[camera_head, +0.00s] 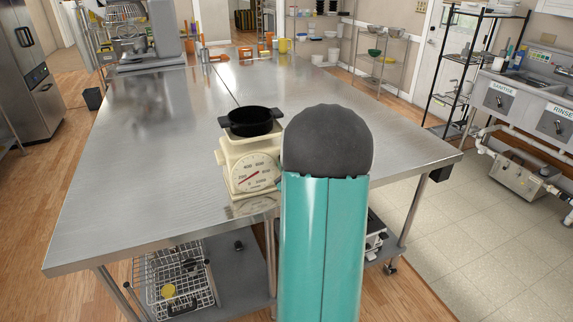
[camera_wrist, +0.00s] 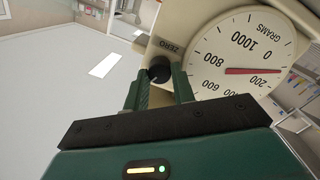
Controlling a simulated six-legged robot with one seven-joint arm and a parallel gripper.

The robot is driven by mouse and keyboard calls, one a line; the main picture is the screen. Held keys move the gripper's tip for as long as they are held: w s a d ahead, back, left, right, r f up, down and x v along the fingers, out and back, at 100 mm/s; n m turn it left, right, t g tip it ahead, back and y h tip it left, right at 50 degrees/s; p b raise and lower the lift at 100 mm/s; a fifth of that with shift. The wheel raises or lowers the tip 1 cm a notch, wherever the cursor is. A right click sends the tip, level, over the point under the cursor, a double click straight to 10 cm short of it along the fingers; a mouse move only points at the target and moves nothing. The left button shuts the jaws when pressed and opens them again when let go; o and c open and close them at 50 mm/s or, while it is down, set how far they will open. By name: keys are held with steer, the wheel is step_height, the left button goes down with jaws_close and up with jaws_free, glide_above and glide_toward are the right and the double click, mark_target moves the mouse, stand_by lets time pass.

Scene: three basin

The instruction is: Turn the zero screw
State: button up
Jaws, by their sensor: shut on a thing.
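The cream kitchen scale (camera_head: 232,158) stands on the steel table, with a black two-handled pan (camera_head: 250,124) on top. Its round white dial (camera_head: 254,174) faces the front. In the wrist view the dial (camera_wrist: 226,46) shows tilted, its red needle between 0 and 200. The zero screw (camera_wrist: 158,68), a dark round knob, sits beside the dial near the word ZERO. My gripper (camera_wrist: 162,88) is shut on the zero screw, one green finger on each side. The fingertips partly cover the knob. In the head view my arm hides the gripper and the screw.
The steel table (camera_head: 140,190) is clear to the left of the scale. A mixer (camera_head: 138,35) and several orange items stand at its far end. A wire basket (camera_head: 178,285) is on the shelf below. A black rack (camera_head: 470,65) and sinks (camera_head: 530,95) are at the right.

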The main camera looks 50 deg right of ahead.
steer(key=m+y, duration=0.1)
steer(key=m, duration=1)
steer(key=shift+d+r+m, duration=0.1)
steer(key=shift+m, duration=0.2)
stand_by(0.4)
steer(key=o, duration=1)
steer(key=shift+s, duration=0.1)
steer(key=v, duration=1.3)
steer(key=shift+s+a, duration=0.2)
steer(key=shift+s, duration=0.15)
